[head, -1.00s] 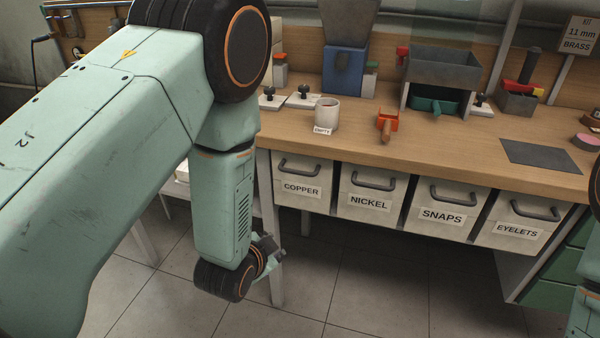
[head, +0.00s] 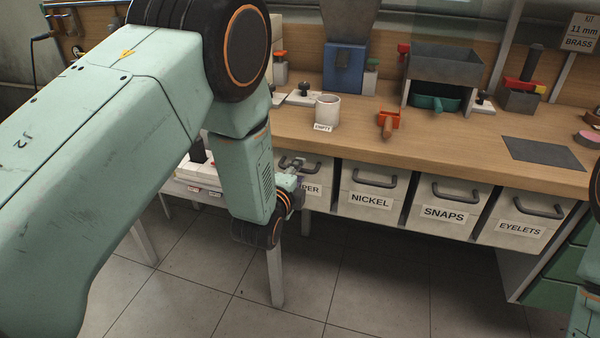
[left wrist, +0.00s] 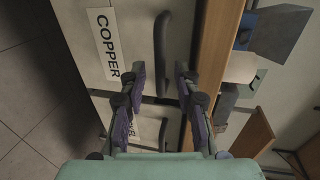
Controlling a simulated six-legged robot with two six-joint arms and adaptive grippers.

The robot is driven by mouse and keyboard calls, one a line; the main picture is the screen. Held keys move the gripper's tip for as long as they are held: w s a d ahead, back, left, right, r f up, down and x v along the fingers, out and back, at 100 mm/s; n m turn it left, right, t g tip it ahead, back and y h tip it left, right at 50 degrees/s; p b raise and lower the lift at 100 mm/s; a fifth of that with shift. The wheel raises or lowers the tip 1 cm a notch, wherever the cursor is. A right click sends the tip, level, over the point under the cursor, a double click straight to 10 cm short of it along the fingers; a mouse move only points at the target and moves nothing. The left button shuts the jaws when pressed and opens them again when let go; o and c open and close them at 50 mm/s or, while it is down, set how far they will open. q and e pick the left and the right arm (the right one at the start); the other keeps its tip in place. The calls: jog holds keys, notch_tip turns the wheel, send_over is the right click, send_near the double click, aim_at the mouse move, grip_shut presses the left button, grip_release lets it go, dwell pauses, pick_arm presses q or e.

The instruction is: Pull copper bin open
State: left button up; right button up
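The copper bin (head: 321,170) is a pale bin under the left end of the bench, its front in line with its neighbours. My left arm hides much of its front and label in the head view. My left gripper (head: 298,175) is just in front of it. In the left wrist view, the COPPER label (left wrist: 105,45) and the dark bar handle (left wrist: 160,45) show clearly. The open left gripper (left wrist: 160,80) has its two purple-padded fingers on either side of the handle's near end. I cannot tell whether they touch it. My right gripper is not in view.
Bins marked NICKEL (head: 369,185), SNAPS (head: 444,203) and EYELETS (head: 521,215) hang to the right. The wooden bench top (head: 450,150) overhangs the bins. Floor in front is clear.

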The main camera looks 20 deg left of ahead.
pick_arm(q)
jog(key=shift+x, duration=1.15)
jog(key=shift+c, duration=0.4)
grip_shut()
